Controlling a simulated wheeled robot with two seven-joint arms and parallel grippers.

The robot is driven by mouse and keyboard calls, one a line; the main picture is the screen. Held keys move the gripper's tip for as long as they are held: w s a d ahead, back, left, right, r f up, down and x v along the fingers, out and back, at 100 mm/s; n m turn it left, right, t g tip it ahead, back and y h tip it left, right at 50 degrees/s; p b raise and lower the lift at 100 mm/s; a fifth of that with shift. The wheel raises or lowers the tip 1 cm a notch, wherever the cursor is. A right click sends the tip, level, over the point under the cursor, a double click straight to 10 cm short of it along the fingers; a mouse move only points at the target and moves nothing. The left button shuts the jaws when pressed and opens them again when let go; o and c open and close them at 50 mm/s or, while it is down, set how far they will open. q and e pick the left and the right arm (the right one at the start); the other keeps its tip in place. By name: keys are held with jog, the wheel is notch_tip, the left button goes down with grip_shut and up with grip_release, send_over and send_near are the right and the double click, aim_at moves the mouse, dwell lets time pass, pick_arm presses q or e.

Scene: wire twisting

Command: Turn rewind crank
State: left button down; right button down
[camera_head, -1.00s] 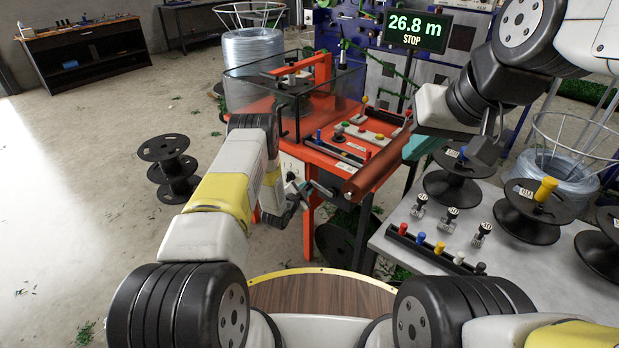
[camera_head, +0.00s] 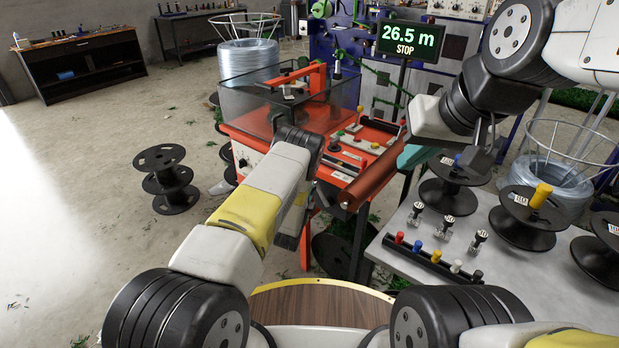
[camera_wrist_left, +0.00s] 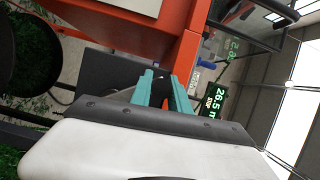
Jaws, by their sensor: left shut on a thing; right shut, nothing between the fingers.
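The orange machine (camera_head: 264,115) stands ahead with a clear-sided cover on top; the rewind crank at its front is hidden in the head view by my left arm. My left gripper (camera_wrist_left: 162,92) shows in the left wrist view as two teal fingers, close together beside the orange frame (camera_wrist_left: 180,50) and shut on the crank's handle, which is mostly hidden between them. The counter display (camera_head: 411,40) reads 26.5 m and STOP. My right gripper (camera_head: 482,152) is shut and empty, above a black spool (camera_head: 447,198) at the right.
A grey table (camera_head: 465,265) at the right holds black spools, small metal fittings and a rack of coloured pegs (camera_head: 435,258). A stacked black spool (camera_head: 168,180) stands on the floor at the left. The floor left of my arm is mostly clear.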

pick_arm(q)
jog(key=shift+s+d+r, duration=0.15)
jog(key=shift+d+r, duration=0.05)
jog(key=shift+d, duration=0.1)
dwell(0.4)
jog(key=c, duration=1.3)
grip_release()
jog(key=shift+o, duration=0.2)
jog(key=shift+s, duration=0.1)
jog(key=v, duration=0.7)
jog(key=shift+s, duration=0.3)
